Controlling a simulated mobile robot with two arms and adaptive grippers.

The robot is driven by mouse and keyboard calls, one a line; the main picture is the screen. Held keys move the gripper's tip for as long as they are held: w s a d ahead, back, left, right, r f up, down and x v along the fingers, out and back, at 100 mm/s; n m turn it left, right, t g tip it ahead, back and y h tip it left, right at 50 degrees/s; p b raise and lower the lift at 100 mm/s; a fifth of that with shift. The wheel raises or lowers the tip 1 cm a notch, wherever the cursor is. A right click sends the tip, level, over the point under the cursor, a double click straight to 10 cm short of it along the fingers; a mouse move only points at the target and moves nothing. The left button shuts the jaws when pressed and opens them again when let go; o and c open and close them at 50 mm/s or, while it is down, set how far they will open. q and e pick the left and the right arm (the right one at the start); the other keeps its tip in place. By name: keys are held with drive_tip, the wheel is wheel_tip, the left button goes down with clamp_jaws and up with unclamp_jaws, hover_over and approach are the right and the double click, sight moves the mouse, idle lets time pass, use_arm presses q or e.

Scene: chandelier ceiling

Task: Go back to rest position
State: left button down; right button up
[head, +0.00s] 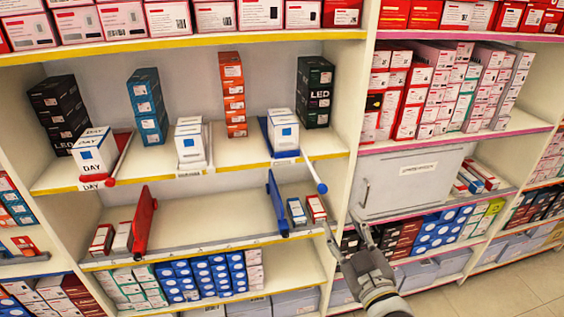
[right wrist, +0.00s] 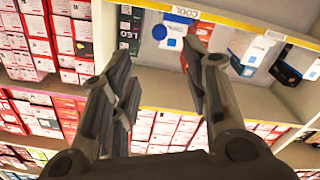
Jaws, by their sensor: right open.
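My right gripper (head: 346,230) is at the lower middle of the head view, in front of the upright between the two shelf bays. Its jaws are apart. In the right wrist view the two fingers of the right gripper (right wrist: 158,62) stand well apart with nothing between them. Boxes on the shelves show behind them, beyond the fingers. My left gripper is not in the head view.
A shelf unit fills the view. Its middle shelf (head: 230,150) holds stacked boxes and red and blue dividers. The lower shelf (head: 205,215) is mostly bare between a red divider (head: 144,222) and a blue divider (head: 277,203). Open floor (head: 510,290) shows at lower right.

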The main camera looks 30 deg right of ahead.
drive_tip(key=s+a+f+g+y+b, duration=0.1)
drive_tip(key=a+f+g, duration=0.2)
drive_tip(key=f, duration=1.1)
drive_tip(key=s+a+f+g+y+b, duration=0.1)
drive_tip(key=a+f+g, duration=0.1)
drive_tip(key=f, duration=1.2)
drive_tip(key=s+a+f+g+y+b, duration=0.1)
drive_tip(key=a+f+g+b, duration=0.15)
drive_tip(key=f, duration=1.15)
drive_tip(key=s+a+f+g+y, duration=0.1)
drive_tip(key=s+a+f+g, duration=0.1)
drive_tip(key=s+f, duration=0.5)
drive_tip(key=s+a+f+g, duration=0.15)
drive_tip(key=s+f, duration=0.35)
drive_tip(key=f, duration=0.5)
drive_tip(key=s+f+g+b, duration=0.1)
drive_tip(key=s+f+g, duration=0.1)
drive_tip(key=s+f, duration=0.3)
drive_tip(key=s+d+f+g+b, duration=0.1)
drive_tip(key=s+f+g, duration=0.2)
drive_tip(key=s, duration=1)
wheel_tip(320, 180, down, 3)
drive_tip(key=shift+s+d+f+n+g+b, duration=0.1)
drive_tip(key=shift+s+d+n+g+b, duration=0.2)
drive_tip(key=shift+s+b, duration=0.05)
